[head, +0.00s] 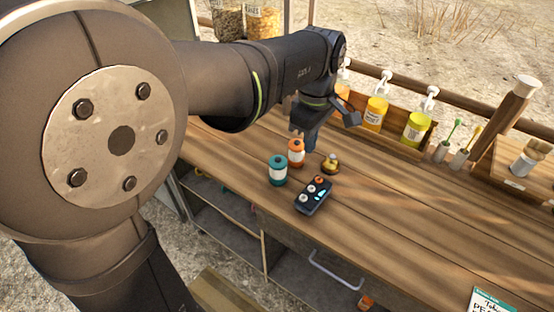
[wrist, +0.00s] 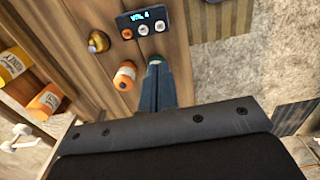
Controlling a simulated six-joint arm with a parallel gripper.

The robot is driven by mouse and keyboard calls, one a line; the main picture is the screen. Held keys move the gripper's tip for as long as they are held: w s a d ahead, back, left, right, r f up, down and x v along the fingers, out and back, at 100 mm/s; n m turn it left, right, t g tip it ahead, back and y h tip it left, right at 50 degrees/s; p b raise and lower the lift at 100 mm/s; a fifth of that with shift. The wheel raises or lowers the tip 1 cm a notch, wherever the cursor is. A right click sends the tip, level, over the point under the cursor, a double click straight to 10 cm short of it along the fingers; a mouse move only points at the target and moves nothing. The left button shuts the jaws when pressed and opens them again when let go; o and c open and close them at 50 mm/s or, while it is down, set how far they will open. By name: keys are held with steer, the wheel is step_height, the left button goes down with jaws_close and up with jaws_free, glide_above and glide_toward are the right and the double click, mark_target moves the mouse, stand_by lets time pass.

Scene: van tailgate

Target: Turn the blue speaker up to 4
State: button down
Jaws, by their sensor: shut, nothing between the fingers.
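The speaker (head: 313,196) is a small dark blue box on the wooden bench top, with a lit display and a row of round knobs, one orange and two pale. In the wrist view the speaker (wrist: 145,22) is at the top, and its display appears to read VOL 4. My gripper (head: 304,137) is behind the speaker in the head view, above the bench and apart from it. In the wrist view my gripper (wrist: 155,66) has its fingers together and empty, pointing towards the speaker without touching it.
A teal bottle (head: 278,170), an orange bottle (head: 296,153) and a brass bell-like object (head: 331,164) stand close to the speaker. A wooden crate (head: 398,143) of bottles is at the back. The bench right of the speaker is clear.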

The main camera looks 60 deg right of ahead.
stand_by(0.8)
steer(key=c, duration=2)
jaws_free()
steer(key=o, duration=1.8)
steer(key=w+d+r, duration=0.1)
steer(key=w, duration=0.2)
steer(key=w+d+r, duration=0.1)
steer(key=w, duration=0.3)
steer(key=w+d+r, duration=0.1)
steer(key=w, duration=0.3)
steer(key=shift+d+r, duration=0.3)
steer(key=shift+d, duration=0.1)
steer(key=shift+o, duration=1)
steer(key=shift+w+f, duration=0.1)
steer(key=shift+w, duration=0.2)
step_height(320, 180, down, 10)
steer(key=shift+r, duration=0.25)
steer(key=shift+d+r, duration=0.1)
step_height(320, 180, up, 10)
